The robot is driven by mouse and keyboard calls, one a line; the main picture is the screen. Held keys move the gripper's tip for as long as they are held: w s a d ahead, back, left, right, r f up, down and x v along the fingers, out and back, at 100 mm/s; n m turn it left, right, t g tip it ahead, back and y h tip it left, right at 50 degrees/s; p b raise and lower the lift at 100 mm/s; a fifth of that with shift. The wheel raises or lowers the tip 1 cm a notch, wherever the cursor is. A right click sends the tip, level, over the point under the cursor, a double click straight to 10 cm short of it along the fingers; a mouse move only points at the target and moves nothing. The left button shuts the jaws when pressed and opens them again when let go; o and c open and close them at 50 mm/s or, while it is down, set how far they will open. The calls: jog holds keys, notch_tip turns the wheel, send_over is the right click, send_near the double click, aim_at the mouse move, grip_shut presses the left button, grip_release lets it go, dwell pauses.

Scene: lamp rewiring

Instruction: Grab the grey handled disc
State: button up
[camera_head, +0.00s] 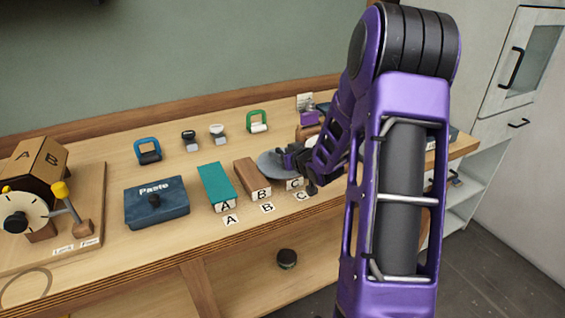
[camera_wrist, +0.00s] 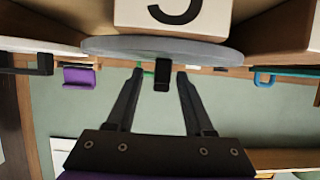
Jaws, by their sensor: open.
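The grey disc (camera_head: 269,164) sits over the block marked C, behind the blocks' lettered ends, partly hidden by my gripper. In the wrist view the grey disc (camera_wrist: 215,52) spans the top as a thin slab, and its black handle (camera_wrist: 162,80) sticks out towards my gripper. My gripper (camera_wrist: 160,73) is open, with one finger on each side of the handle. A gap shows on both sides, and I see no clear contact. In the head view my gripper (camera_head: 292,160) is at the disc's right side.
A brown block B (camera_head: 250,172) and teal block A (camera_head: 214,181) lie left of block C (camera_head: 295,184). A blue Paste box (camera_head: 156,203) is further left. Blue (camera_head: 148,150) and green (camera_head: 257,121) handled pieces stand behind.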

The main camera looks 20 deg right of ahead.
grip_shut()
dwell(1.3)
